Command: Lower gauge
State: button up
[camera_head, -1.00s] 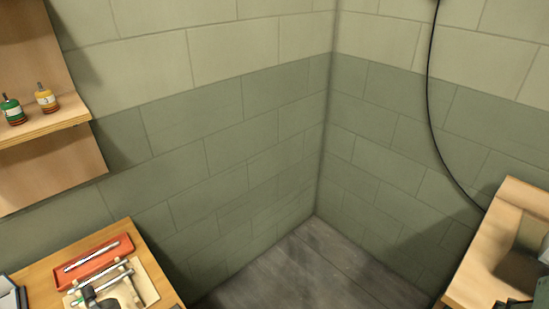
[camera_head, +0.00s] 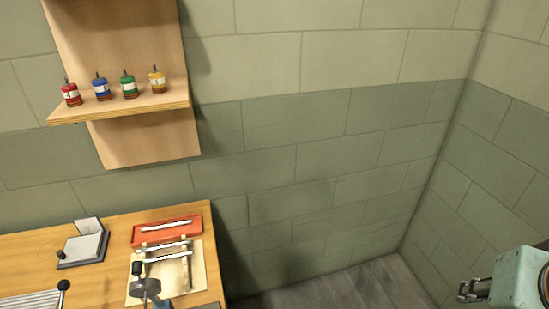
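No thing in view is clearly a gauge. A grey round-headed part with a dark knob (camera_head: 146,285) stands at the front of a pale plate on the bench; I cannot tell what it is. My gripper (camera_head: 467,290) shows at the lower right edge, at the end of a teal arm part. It is well to the right of the bench, over the floor side, and I see nothing held in it. Its fingers are small and seen from the side, so their opening is unclear.
The wooden bench (camera_head: 40,246) at lower left bears a red tray (camera_head: 143,238) with a silver rod, a pale plate (camera_head: 203,283) with metal bars, a small grey box and a ribbed plate. A wall shelf (camera_head: 180,97) holds several coloured bottles. The floor beside the bench is clear.

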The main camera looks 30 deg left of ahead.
aim_at(145, 287)
jog(key=i+j+u, duration=0.1)
jog(key=i+u, duration=1.05)
jog(key=i, duration=0.25)
jog(key=i+u, duration=0.25)
jog(key=i, duration=0.3)
jog(key=i+u, duration=0.15)
jog(key=u, duration=3.45)
jog(key=k+j+z, duration=0.15)
jog(key=j, duration=0.2)
jog(key=j+z, duration=0.2)
jog(key=j, duration=0.15)
jog(key=k+j+u, duration=0.1)
jog(key=j+u, duration=0.25)
jog(key=j, duration=0.2)
